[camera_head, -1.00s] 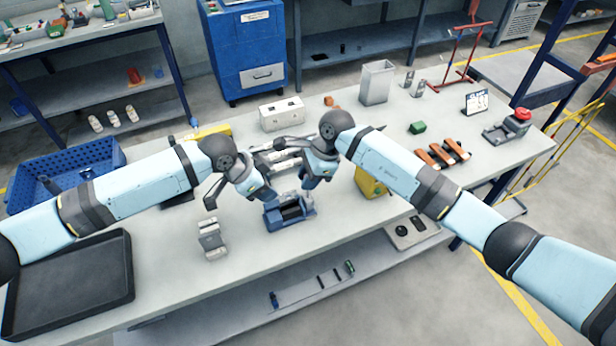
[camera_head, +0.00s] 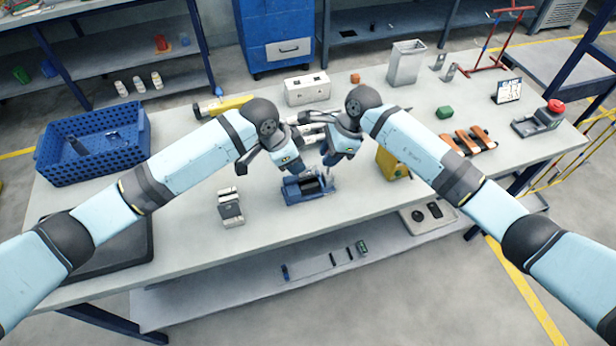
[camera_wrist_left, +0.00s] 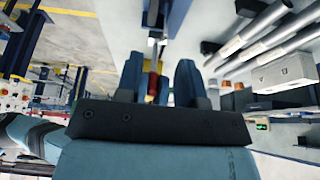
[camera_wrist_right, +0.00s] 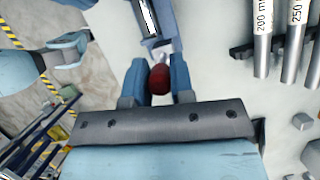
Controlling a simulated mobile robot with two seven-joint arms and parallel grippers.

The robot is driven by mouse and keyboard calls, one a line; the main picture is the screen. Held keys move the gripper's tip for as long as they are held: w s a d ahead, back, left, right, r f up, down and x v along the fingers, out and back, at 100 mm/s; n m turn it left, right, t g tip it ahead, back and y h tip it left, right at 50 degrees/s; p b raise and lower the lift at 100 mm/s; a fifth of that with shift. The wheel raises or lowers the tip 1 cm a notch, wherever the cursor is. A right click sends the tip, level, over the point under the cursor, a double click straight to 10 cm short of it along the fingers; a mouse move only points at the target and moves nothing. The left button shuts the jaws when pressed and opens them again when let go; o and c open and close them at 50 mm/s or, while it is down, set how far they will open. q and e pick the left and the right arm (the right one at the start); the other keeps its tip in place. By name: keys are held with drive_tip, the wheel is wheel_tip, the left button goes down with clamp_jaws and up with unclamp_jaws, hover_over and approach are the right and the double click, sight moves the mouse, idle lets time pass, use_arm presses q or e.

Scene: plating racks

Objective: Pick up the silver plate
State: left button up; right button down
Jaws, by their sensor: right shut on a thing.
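A blue clamp fixture (camera_head: 308,188) with a dark slot stands mid-table. I cannot clearly pick out the silver plate. A pale strip (camera_wrist_right: 149,18) shows at the fixture in the right wrist view, and a silver stepped block (camera_head: 230,208) stands left of the fixture. My right gripper (camera_head: 331,165) is just behind the fixture, shut on a red knob (camera_wrist_right: 159,79). My left gripper (camera_head: 297,168) is open above the fixture's left side. A red part (camera_wrist_left: 152,84) shows between its fingers in the left wrist view, and I cannot tell whether they touch it.
Silver tubes (camera_wrist_right: 262,50) lie behind the grippers. A yellow block (camera_head: 390,164) stands right of the fixture. A blue crate (camera_head: 92,150) and a black tray (camera_head: 120,248) are at left. The table (camera_head: 190,235) is clear around the stepped block.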

sight(308, 178)
use_arm(q)
drive_tip(key=x, duration=0.6)
drive_tip(key=shift+w+d+f, duration=0.25)
clamp_jaws()
